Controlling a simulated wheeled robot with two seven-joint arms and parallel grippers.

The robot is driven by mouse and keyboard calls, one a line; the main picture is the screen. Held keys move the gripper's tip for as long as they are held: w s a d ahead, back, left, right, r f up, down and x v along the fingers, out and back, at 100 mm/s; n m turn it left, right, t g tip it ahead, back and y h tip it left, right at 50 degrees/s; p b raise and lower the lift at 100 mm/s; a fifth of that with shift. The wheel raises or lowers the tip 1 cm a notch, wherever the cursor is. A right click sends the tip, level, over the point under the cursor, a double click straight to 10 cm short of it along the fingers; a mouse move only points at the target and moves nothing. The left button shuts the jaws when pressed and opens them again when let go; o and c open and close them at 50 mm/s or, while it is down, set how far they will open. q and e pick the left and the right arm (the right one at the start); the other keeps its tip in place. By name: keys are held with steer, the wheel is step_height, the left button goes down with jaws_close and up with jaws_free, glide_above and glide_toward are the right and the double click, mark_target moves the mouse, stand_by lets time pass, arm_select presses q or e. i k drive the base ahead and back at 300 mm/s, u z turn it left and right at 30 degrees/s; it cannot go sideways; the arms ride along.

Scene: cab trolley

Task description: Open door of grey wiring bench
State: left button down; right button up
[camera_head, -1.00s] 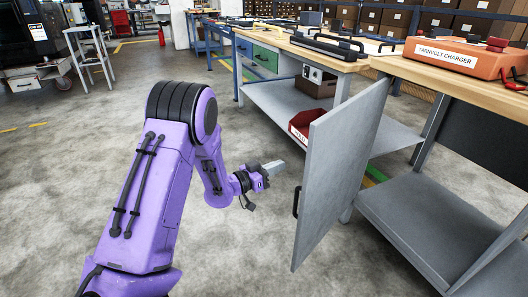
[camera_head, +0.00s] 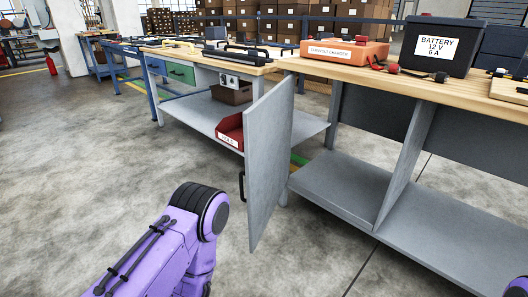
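The grey wiring bench (camera_head: 345,205) stands at the right with a wooden top. Its grey door (camera_head: 268,160) stands swung well out from the bench, so the shelf space behind it shows. The door's dark handle (camera_head: 242,186) is on its left edge. My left arm, purple, comes in at the lower left, short of the door, and its gripper is hidden below the frame or behind the arm. Only a small purple piece of my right arm shows at the lower right corner. Its gripper is out of view.
An orange charger (camera_head: 346,50) and a black battery (camera_head: 437,46) stand on the bench top. A red bin (camera_head: 230,132) sits on the neighbouring bench's lower shelf, behind the door. The concrete floor (camera_head: 90,190) left of the door is clear.

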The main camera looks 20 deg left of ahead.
mark_target(266, 123)
steer(key=z, duration=1.2)
steer(key=i, duration=1.1)
steer(key=u, duration=1.85)
